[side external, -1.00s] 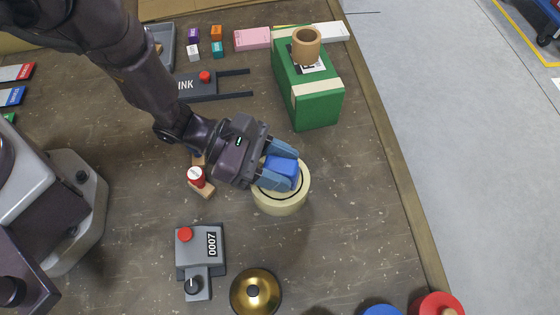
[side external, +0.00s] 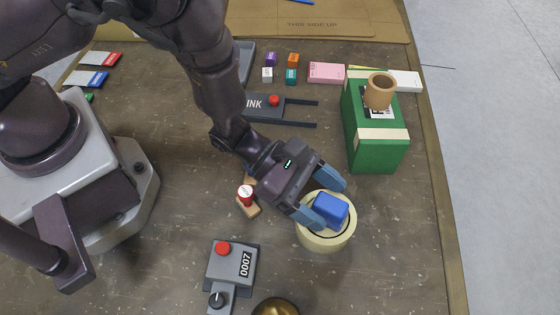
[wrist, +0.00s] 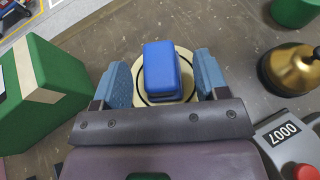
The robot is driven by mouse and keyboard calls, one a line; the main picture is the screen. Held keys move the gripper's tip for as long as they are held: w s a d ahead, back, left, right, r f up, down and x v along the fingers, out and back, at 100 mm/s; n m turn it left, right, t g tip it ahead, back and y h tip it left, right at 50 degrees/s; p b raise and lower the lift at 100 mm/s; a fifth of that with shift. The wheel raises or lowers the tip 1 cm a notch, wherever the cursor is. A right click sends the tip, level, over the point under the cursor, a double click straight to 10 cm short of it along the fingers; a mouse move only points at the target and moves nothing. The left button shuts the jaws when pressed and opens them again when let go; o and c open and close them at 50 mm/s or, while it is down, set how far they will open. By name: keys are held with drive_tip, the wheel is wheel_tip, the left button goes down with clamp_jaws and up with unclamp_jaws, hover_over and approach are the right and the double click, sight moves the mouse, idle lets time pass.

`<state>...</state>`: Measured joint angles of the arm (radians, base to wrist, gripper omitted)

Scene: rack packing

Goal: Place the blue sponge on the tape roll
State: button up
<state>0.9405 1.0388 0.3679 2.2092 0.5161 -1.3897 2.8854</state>
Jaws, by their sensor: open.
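The blue sponge (side external: 331,209) rests on top of the cream tape roll (side external: 327,240), which lies flat on the table. In the wrist view the sponge (wrist: 162,70) sits over the middle of the tape roll (wrist: 187,88), and the roll's rim shows around it. My gripper (side external: 322,196) is open, with its blue fingers spread on either side of the sponge. In the wrist view my gripper (wrist: 163,85) shows a gap between each finger and the sponge. The roll's hole is mostly hidden under the sponge.
A red-topped stamp (side external: 246,195) is left of the roll. A grey device (side external: 231,265) and a brass bell (side external: 276,307) are in front. Table right of the roll is clear.

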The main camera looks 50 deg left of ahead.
drive_tip(key=v, duration=1)
drive_tip(key=w+a+r+n+t+y, duration=0.3)
drive_tip(key=w+a+r+n+y, duration=0.3)
drive_tip(key=n, duration=0.7)
drive_tip(key=w+a+r+n+t+y, duration=0.2)
drive_tip(key=w+a+r+n+y, duration=0.2)
drive_tip(key=a+r+n, duration=0.65)
drive_tip(key=s+a+r+n+g+y, duration=0.1)
drive_tip(key=s+r+n, duration=0.3)
drive_tip(key=s+n, duration=0.4)
drive_tip(key=s+a+r+n+g+y, duration=0.1)
drive_tip(key=s+a+r+n+g, duration=0.2)
drive_tip(key=s+n, duration=0.5)
drive_tip(key=r+n, duration=0.1)
drive_tip(key=n, duration=0.9)
drive_tip(key=shift+s+y, duration=0.25)
drive_tip(key=shift+y, duration=0.05)
drive_tip(key=shift+a, duration=0.15)
